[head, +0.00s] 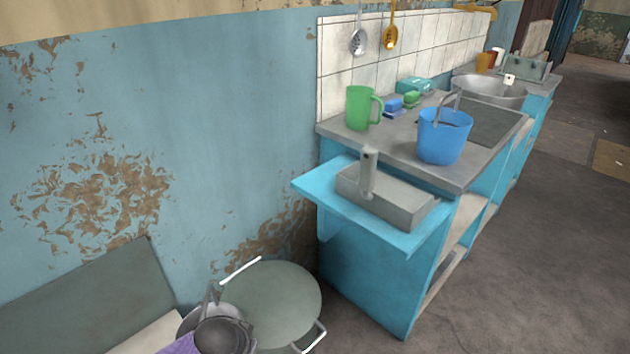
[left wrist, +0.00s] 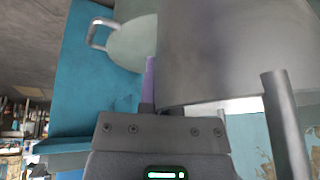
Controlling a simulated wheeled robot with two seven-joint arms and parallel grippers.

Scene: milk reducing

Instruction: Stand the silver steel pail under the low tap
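The silver steel pail (head: 193,319) is at the bottom of the head view, mostly covered by the dark end of my left arm. A big grey metal side, apparently the pail's (left wrist: 225,50), fills the upper right of the left wrist view. My left gripper (head: 225,338) is right at the pail; I cannot tell whether its fingers hold it. The low tap (head: 368,172) is a grey upright post at a small grey basin (head: 400,207) on a light-blue shelf. My right gripper is not in view.
A large round pot (head: 280,295) with pale handles stands beside the pail. A blue bucket (head: 443,135), a green mug (head: 360,108) and sponges (head: 402,101) are on the counter (head: 400,150) above the shelf. The floor at right is clear.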

